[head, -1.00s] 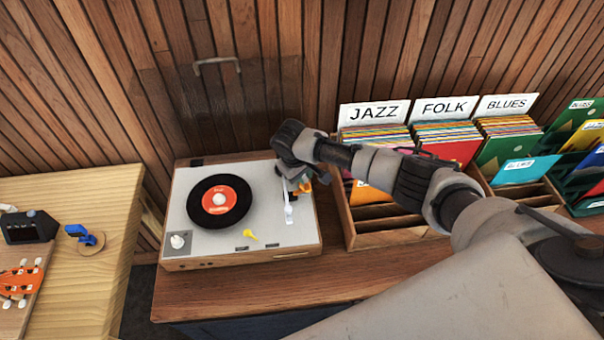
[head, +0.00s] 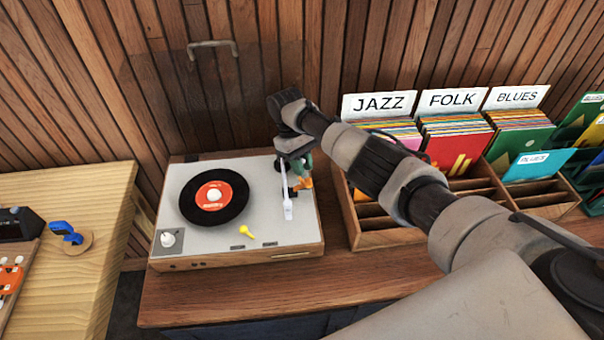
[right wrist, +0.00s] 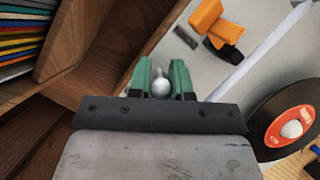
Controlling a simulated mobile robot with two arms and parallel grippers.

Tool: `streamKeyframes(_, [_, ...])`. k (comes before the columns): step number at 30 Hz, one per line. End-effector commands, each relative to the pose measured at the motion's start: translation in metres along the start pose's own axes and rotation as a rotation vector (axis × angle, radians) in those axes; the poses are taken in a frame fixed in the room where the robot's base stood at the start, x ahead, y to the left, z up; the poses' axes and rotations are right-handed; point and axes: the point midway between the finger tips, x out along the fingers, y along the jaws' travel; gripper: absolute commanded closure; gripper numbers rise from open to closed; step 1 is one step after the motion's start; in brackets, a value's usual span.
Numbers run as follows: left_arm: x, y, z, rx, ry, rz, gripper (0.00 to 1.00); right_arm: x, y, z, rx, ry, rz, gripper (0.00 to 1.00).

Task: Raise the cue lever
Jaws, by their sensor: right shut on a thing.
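The turntable (head: 225,245) has a black record with a red label (head: 214,195) on its platter. The white tonearm (head: 287,195) lies along its right side and crosses the right wrist view (right wrist: 262,52). My right gripper (head: 298,163) is over the turntable's right rear part. In the right wrist view its green fingers (right wrist: 161,82) are shut on a small silver round knob (right wrist: 160,88). I cannot tell for sure that this knob belongs to the cue lever. An orange and black part (right wrist: 208,20) is beside the tonearm, apart from the fingers. My left gripper is not in view.
A wooden crate of records (head: 378,236) with JAZZ, FOLK and BLUES cards stands close to the right. A clear raised lid (head: 215,95) is behind the turntable. A light wooden table (head: 85,270) is at the left. A yellow piece (head: 246,231) is on the deck's front.

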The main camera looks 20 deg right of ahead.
Motion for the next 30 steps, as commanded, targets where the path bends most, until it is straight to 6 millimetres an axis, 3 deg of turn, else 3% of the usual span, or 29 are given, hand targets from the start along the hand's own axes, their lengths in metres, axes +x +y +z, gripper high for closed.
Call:
streamKeyframes(11, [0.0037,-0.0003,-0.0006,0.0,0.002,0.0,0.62,-0.0019,0.0,-0.0001,-0.005,-0.013,-0.01,1.0])
streamKeyframes(12, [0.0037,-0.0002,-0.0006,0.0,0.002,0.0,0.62,-0.0019,0.0,-0.0001,-0.005,-0.013,-0.01,0.79])
streamKeyframes(16, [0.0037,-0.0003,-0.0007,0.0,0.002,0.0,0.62,-0.0016,-0.0001,0.0,-0.005,-0.013,-0.01,0.59])
streamKeyframes(30, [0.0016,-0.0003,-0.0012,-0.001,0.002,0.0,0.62,-0.0016,-0.0001,0.0006,-0.003,-0.01,-0.007,0.58])
